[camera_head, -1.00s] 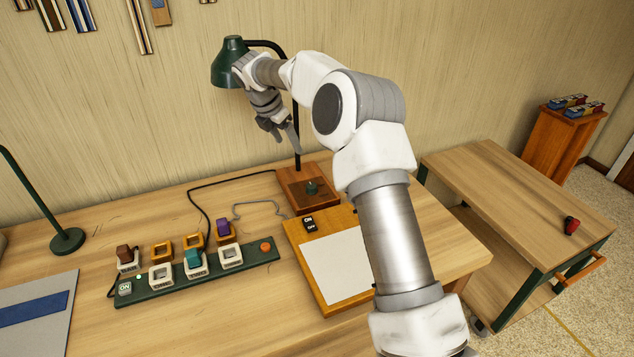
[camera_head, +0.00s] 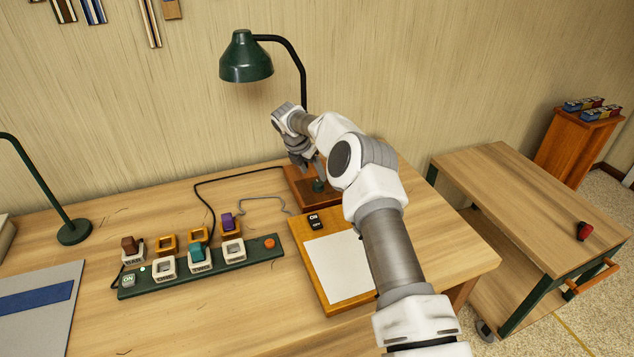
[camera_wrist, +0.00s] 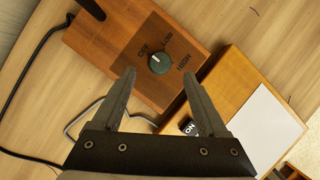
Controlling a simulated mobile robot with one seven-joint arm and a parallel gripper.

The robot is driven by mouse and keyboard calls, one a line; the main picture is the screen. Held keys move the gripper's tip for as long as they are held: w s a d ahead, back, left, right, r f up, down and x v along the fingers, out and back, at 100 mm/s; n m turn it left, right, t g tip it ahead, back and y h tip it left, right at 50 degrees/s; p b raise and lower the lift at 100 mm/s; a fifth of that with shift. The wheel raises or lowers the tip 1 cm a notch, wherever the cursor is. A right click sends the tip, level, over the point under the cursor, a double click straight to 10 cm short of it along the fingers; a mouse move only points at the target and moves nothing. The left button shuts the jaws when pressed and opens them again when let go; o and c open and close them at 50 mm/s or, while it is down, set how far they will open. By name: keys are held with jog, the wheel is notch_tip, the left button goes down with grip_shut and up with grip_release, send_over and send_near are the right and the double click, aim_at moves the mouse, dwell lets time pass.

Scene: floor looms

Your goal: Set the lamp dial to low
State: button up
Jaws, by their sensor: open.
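The lamp's round dark green dial (camera_wrist: 159,63) sits on the wooden lamp base (camera_wrist: 104,48), among the labels OFF, LOW and HIGH. Its small white mark appears to point toward OFF. In the head view the dial (camera_head: 318,185) shows just below my gripper (camera_head: 311,172). In the wrist view my gripper (camera_wrist: 158,76) is open and empty, its fingertips to either side of the dial in the picture. I see no contact, and the height gap is hard to judge. The green lamp shade (camera_head: 246,58) hangs above and left of my arm.
A wooden board with white paper (camera_head: 338,268) and an ON/OFF switch (camera_head: 314,221) lies in front of the lamp base. A green strip of sockets (camera_head: 210,268) is to the left. A bent grey wire (camera_head: 262,200) and a black cord (camera_head: 198,200) lie nearby.

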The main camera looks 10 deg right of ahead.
aim_at(318, 182)
jog(key=x, duration=0.5)
jog(key=shift+w+d+f, duration=0.1)
jog(key=shift+f, duration=0.25)
grip_shut()
jog(key=shift+d+f+m+b, duration=0.15)
jog(key=shift+m+b, duration=0.35)
jog(key=shift+b, duration=0.6)
jog(key=shift+r, duration=0.2)
grip_release()
